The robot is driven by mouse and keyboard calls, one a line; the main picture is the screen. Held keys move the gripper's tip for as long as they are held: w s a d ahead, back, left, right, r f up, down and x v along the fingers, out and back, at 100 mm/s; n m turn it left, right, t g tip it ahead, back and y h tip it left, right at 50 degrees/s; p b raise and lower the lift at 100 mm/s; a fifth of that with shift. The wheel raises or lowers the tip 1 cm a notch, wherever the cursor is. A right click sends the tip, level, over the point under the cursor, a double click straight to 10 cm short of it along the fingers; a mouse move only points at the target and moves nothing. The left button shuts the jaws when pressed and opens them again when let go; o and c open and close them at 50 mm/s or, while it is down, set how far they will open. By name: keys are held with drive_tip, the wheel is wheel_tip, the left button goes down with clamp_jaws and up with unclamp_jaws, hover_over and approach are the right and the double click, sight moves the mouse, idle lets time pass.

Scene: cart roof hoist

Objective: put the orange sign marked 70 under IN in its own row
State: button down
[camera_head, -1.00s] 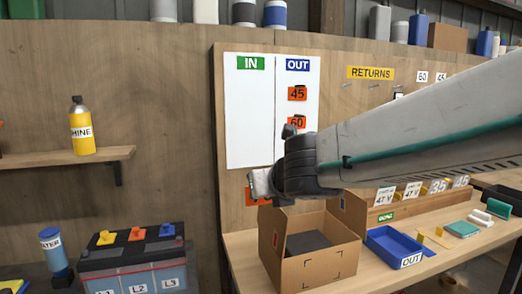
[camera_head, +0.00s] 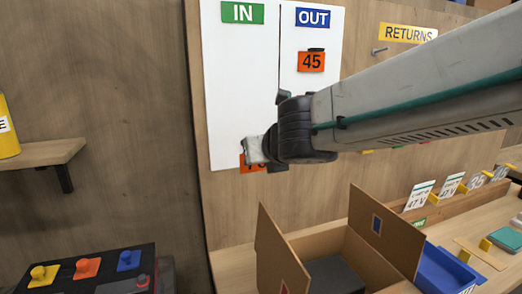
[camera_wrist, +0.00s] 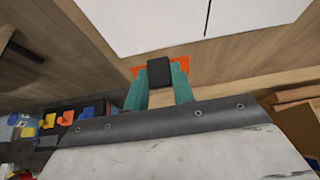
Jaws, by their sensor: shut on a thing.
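The orange sign (camera_head: 250,168) is mostly hidden by my gripper (camera_head: 257,151) in the head view; its number is only partly readable. My gripper is shut on the sign's dark grip block, which shows between the teal fingers (camera_wrist: 159,78) in the wrist view, with orange (camera_wrist: 184,65) around it. The sign appears at the lower edge of the white board (camera_head: 238,90), below the green IN label (camera_head: 243,13). The IN column shows no sign. An orange 45 sign (camera_head: 311,62) hangs under the blue OUT label (camera_head: 312,18). My arm hides the OUT column below it.
An open cardboard box (camera_head: 335,245) stands on the bench below the board, its flaps raised. A blue tray (camera_head: 445,270) is right of it. A battery (camera_head: 85,275) and a wooden shelf (camera_head: 45,152) are at the left. A yellow RETURNS label (camera_head: 408,33) is on the right.

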drive_tip(key=shift+s, duration=0.15)
drive_tip(key=w+a, duration=0.2)
drive_tip(key=w, duration=0.5)
drive_tip(key=shift+w, duration=0.2)
idle(0.4)
drive_tip(key=shift+w+a, duration=0.2)
drive_tip(key=shift+w, duration=0.4)
idle(1.9)
idle(0.4)
drive_tip(key=c, duration=0.6)
unclamp_jaws()
drive_tip(key=shift+s, duration=0.1)
drive_tip(key=shift+s+d, duration=0.3)
drive_tip(key=shift+s, duration=0.8)
drive_tip(key=shift+s+d, duration=0.35)
drive_tip(key=shift+s, duration=0.75)
drive_tip(key=shift+s+d, duration=0.3)
drive_tip(key=shift+s, duration=0.8)
